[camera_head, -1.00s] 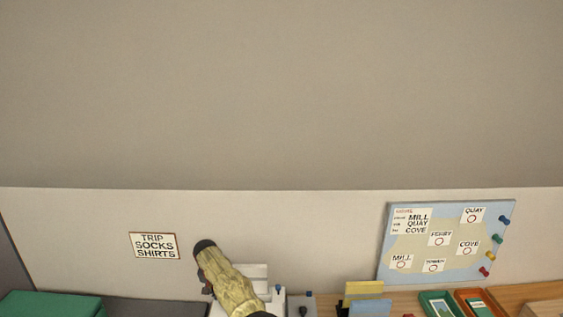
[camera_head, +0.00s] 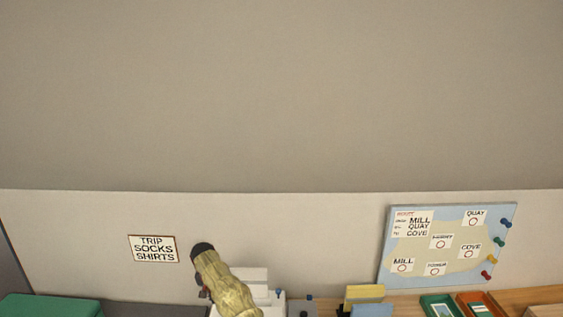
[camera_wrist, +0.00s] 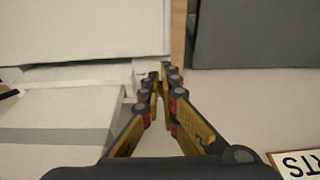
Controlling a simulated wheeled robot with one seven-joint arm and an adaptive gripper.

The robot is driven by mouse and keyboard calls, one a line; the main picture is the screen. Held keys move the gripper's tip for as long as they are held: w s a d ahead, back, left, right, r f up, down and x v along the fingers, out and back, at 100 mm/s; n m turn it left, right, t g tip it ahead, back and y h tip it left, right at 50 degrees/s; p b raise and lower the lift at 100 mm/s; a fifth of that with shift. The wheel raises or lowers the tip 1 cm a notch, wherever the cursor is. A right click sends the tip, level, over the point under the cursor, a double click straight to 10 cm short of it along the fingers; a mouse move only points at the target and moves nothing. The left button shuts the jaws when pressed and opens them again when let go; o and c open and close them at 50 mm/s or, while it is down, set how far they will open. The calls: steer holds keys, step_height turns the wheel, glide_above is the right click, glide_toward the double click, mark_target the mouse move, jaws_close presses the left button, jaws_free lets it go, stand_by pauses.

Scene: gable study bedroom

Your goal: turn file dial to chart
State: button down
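In the wrist view my gripper (camera_wrist: 162,76) has its two yellow fingers with dark and red pads drawn together at the tips. The tips are beside a white machine-like unit (camera_wrist: 60,108), near its right edge. I cannot tell whether they touch it, and nothing clear shows between them. In the head view the white unit (camera_head: 253,274) stands against the wall, partly hidden behind my yellowish arm. No dial or chart marking can be made out in either view.
A card reading TRIP SOCKS SHIRTS (camera_head: 153,248) is on the wall. A map board (camera_head: 440,245) with labels and pins stands at right. Green (camera_head: 440,303) and orange (camera_head: 476,302) trays sit below it. A green box (camera_head: 48,305) is at left.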

steer(key=shift+s, duration=0.15)
steer(key=shift+s+a, duration=0.1)
steer(key=shift+s, duration=0.05)
steer(key=p+v, duration=0.1)
steer(key=v, duration=0.2)
steer(key=w+p+v, duration=0.1)
steer(key=v, duration=0.1)
steer(key=shift+w+r+p, duration=0.1)
steer(key=shift+r+p, duration=0.25)
steer(key=shift+r, duration=0.2)
steer(key=shift+w+d+f+b, duration=0.1)
steer(key=shift+d+f+b, duration=0.2)
steer(key=shift+f, duration=0.7)
steer(key=shift+d+f+b, duration=0.2)
steer(key=shift+d+f, duration=0.15)
steer(key=shift+f, duration=0.65)
steer(key=shift+w+d+f+b, duration=0.1)
steer(key=shift+d+f+b, duration=0.2)
steer(key=shift+f, duration=0.7)
steer(key=shift+a+f+b, duration=0.15)
steer(key=shift+a+b, duration=0.4)
steer(key=shift+b, duration=0.2)
